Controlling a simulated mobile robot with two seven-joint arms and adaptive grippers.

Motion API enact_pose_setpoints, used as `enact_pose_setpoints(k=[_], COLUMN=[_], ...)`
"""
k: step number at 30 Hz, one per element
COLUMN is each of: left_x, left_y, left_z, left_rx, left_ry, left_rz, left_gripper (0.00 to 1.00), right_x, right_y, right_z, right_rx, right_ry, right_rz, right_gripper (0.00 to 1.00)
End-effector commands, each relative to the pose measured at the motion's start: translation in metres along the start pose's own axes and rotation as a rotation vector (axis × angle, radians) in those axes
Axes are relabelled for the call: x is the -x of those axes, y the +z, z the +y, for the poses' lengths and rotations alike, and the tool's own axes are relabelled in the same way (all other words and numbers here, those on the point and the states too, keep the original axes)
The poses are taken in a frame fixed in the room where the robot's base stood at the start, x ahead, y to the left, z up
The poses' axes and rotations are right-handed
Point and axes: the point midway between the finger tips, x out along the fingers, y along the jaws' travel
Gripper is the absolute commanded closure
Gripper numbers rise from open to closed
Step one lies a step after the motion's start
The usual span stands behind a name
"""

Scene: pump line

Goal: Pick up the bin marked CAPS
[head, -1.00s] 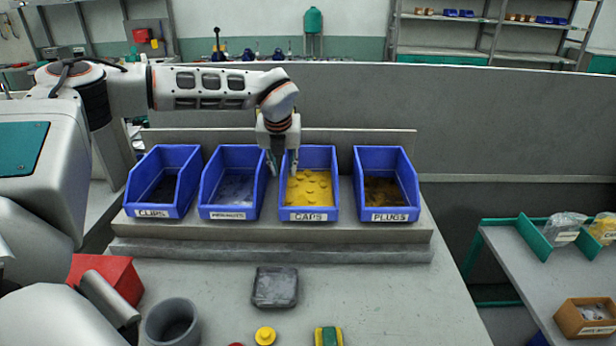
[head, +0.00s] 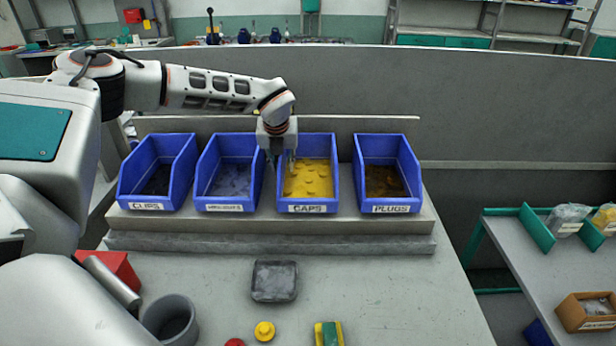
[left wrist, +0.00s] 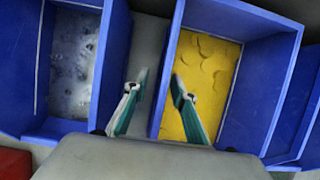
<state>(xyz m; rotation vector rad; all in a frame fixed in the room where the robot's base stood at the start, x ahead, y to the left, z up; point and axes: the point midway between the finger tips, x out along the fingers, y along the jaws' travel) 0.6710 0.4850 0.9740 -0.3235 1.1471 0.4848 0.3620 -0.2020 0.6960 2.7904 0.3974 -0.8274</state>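The bin marked CAPS (head: 307,201) is a blue open-front bin with yellow caps in it, third from the left on the grey ledge. It also shows in the left wrist view (left wrist: 270,55). My left gripper (head: 281,163) is open over its left side wall. In the left wrist view, one finger of the left gripper (left wrist: 160,88) is over the gap beside the bin and the other is over the yellow caps. The bin's left wall runs between the fingers, with no clear contact visible. My right gripper is not in view.
The neighbouring blue bin (head: 228,175) stands close on the left, with the CLIPS bin (head: 146,206) beyond it. The PLUGS bin (head: 390,208) is to the right. A dark grey square object (head: 274,281) and a grey cup (head: 171,320) are on the bench in front.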

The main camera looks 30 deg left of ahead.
Motion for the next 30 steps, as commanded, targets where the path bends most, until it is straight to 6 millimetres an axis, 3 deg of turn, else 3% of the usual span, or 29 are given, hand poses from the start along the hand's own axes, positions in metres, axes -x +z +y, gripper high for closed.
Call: enact_pose_setpoints(k=[9, 10, 13, 30], left_x=[-0.008, -0.008, -0.008, 0.002], left_y=[0.0, 0.0, 0.0, 0.005], left_z=[0.0, 0.0, 0.0, -0.001], left_rx=[0.0, 0.0, 0.0, 0.001], left_ry=[-0.001, -0.001, -0.001, -0.004], left_rz=[0.0, 0.0, 0.0, -0.004], left_gripper=[0.74, 0.77, 1.0, 1.0], right_x=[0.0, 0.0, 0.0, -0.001], right_y=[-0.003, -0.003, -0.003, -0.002], right_z=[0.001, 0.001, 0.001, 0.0], right_rx=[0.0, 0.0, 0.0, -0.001], right_ry=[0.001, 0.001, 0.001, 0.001], right_rz=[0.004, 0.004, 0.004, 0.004], right_gripper=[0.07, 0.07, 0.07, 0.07])
